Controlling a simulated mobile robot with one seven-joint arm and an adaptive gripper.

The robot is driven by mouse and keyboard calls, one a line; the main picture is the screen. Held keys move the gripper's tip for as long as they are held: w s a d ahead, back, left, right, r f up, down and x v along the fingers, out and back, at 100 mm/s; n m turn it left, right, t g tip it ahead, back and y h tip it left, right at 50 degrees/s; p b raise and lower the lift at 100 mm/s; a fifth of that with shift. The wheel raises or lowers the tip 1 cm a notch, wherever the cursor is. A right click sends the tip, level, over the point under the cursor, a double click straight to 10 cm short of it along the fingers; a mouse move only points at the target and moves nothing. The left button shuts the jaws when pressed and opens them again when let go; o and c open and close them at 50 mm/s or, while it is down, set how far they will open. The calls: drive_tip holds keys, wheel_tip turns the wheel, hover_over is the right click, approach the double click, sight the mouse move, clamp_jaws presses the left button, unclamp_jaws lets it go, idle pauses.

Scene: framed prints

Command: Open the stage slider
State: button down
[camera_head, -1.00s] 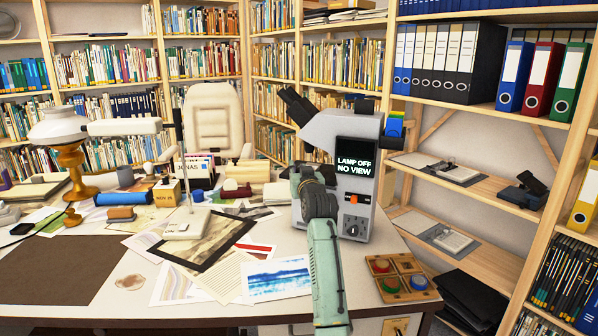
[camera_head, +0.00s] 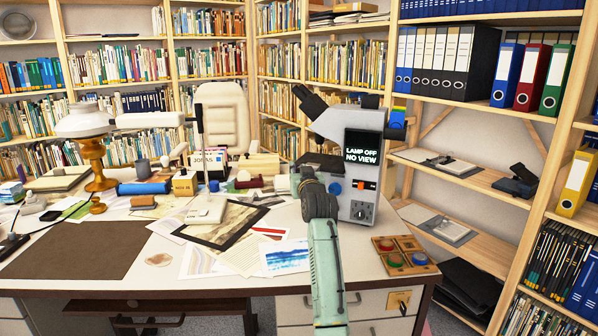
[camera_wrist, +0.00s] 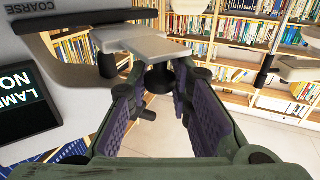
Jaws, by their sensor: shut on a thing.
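The grey microscope (camera_head: 350,130) stands at the desk's right side, its screen (camera_head: 364,147) reading "LAMP OFF NO VIEW". Its dark stage (camera_head: 322,161) is partly hidden behind my gripper (camera_head: 303,178), which is at the microscope's left side. In the wrist view, my gripper (camera_wrist: 160,88) has its purple-padded fingers around a small black knob (camera_wrist: 158,79), shut on it. The knob sits under a pale grey plate (camera_wrist: 140,44). Whether this plate is the stage slider, and how far it is out, I cannot tell.
A wooden tray (camera_head: 408,243) with coloured discs lies right of my arm. Prints and papers (camera_head: 288,257) cover the desk to the left. A white lamp (camera_head: 88,121) stands further left. Shelves (camera_head: 455,180) close off the right side.

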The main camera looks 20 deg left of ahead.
drive_tip(key=c, duration=1.4)
unclamp_jaws()
drive_tip(key=shift+w, duration=0.1)
drive_tip(key=shift+c, duration=0.2)
drive_tip(key=v, duration=1.2)
